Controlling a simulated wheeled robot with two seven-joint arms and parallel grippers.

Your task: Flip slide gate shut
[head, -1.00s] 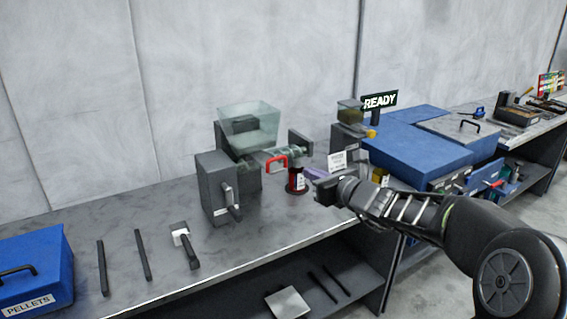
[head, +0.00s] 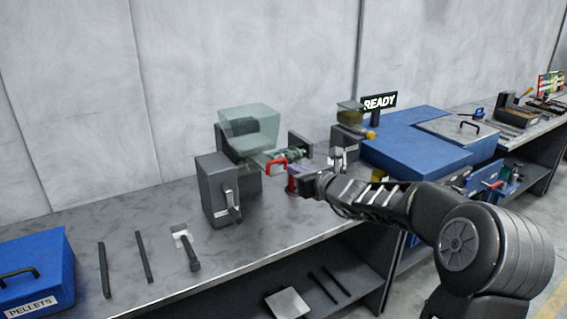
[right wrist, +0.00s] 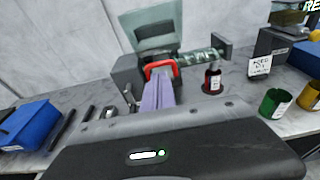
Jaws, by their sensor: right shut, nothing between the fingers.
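The slide gate's red handle (head: 276,163) sits on the grey machine below a clear hopper (head: 250,128). It also shows in the right wrist view (right wrist: 160,67), just beyond my fingertips. My right gripper (head: 289,179) is shut and empty, its lavender fingers together and pointing at the red handle. In the right wrist view the fingertips (right wrist: 157,84) lie just in front of the handle's lower edge; I cannot tell whether they touch it. The gate plate itself is hard to make out. My left gripper is not in view.
A grey box with a lever (head: 216,188) stands left of the handle. A blue pellets box (head: 38,268) and several dark bars lie farther left.

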